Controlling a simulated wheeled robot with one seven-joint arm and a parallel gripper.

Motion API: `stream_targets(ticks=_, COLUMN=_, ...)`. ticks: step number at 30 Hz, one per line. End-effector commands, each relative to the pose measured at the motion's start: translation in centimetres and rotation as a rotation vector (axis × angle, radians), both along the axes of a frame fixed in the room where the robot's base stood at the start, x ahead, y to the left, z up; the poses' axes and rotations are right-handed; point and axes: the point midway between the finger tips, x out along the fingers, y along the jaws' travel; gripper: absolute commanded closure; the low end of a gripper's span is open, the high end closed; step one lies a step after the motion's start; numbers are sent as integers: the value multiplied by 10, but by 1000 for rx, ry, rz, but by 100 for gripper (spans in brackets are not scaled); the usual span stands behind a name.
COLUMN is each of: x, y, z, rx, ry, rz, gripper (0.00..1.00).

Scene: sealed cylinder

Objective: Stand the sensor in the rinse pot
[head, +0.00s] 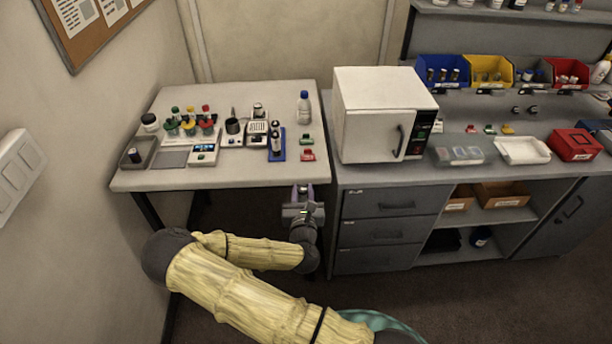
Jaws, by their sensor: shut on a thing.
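The left table (245,178) also bears a grey tray (133,160), a device with a screen (205,150), a blue rack (277,154) with dark cylinders, and a bottle (304,108). Green and red pieces lie at its right. A white oven (375,112) stands on the counter beside it.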

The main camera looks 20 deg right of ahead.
Motion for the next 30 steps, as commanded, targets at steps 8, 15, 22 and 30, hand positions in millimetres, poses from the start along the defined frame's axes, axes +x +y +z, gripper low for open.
stream_targets(ticks=8, x=-18, y=0, z=-67, rx=-4, ry=3, rz=184, gripper=98)
stream_targets(ticks=15, x=-25, y=0, z=-84, rx=0, ry=-4, rz=237, gripper=98)
stream_targets(ticks=22, x=-25, y=0, z=-84, rx=1, ry=-4, rz=236, gripper=98)
stream_targets(ticks=30, x=-25, y=0, z=-84, rx=0, ry=-4, rz=235, gripper=98)
